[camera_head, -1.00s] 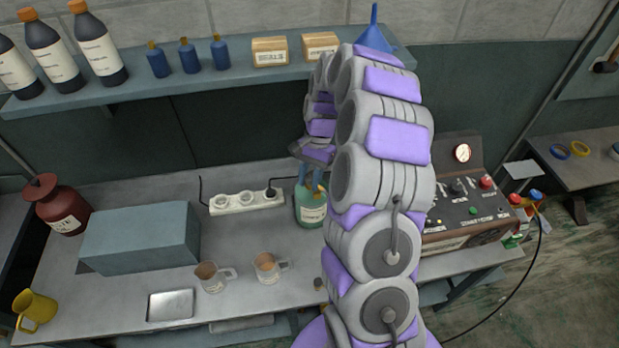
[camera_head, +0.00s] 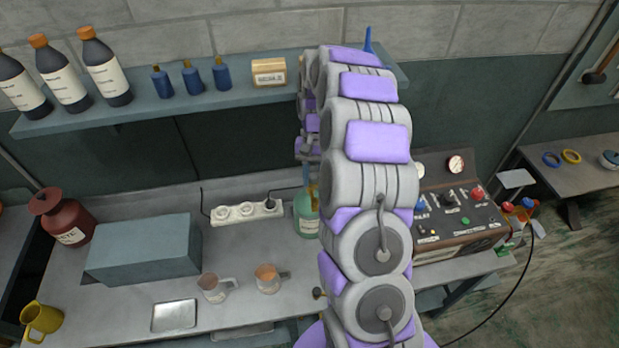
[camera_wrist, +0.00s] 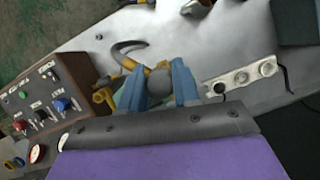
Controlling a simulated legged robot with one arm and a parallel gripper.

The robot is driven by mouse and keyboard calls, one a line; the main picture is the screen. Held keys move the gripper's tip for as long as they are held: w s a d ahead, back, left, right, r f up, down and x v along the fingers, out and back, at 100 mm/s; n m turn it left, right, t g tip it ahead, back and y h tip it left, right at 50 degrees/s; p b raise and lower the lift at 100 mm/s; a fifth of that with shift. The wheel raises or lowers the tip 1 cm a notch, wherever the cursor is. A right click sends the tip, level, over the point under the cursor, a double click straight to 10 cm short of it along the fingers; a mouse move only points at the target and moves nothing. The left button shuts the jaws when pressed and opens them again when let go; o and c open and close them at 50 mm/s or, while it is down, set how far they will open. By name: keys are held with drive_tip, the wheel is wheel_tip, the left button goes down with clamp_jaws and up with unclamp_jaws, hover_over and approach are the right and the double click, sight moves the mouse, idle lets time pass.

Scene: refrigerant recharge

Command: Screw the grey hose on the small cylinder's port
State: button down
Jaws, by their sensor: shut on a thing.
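The small green cylinder (camera_head: 306,222) stands on the bench, partly hidden behind my arm in the head view. A strip of green beside the fingers in the wrist view may be part of it. My gripper (camera_wrist: 160,78) has two blue fingers, shut on a grey piece (camera_wrist: 160,88) that looks like the end of the grey hose. A curved grey length (camera_wrist: 127,48) and yellow fittings (camera_wrist: 130,66) show just past the fingers. My gripper is at the cylinder's top. The port and any thread contact are hidden, so I cannot tell whether the hose end is seated.
A control panel box (camera_head: 460,215) stands to the right of the cylinder. A white power strip (camera_head: 245,212) lies to its left. A shelf (camera_head: 150,110) runs above.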

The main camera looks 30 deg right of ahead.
sight(315, 198)
drive_tip(key=shift+d+r+n, duration=0.2)
drive_tip(key=shift+r+n, duration=0.2)
drive_tip(key=shift+n, duration=0.2)
drive_tip(key=shift+f, duration=0.25)
drive_tip(key=shift+d+f+b, duration=0.1)
drive_tip(key=shift+f+b, duration=0.4)
drive_tip(key=shift+f, duration=2.35)
drive_tip(key=shift+s, duration=0.1)
drive_tip(key=shift+f, duration=1)
drive_tip(key=m+y, duration=0.1)
drive_tip(key=m, duration=0.2)
drive_tip(key=shift+m, duration=0.3)
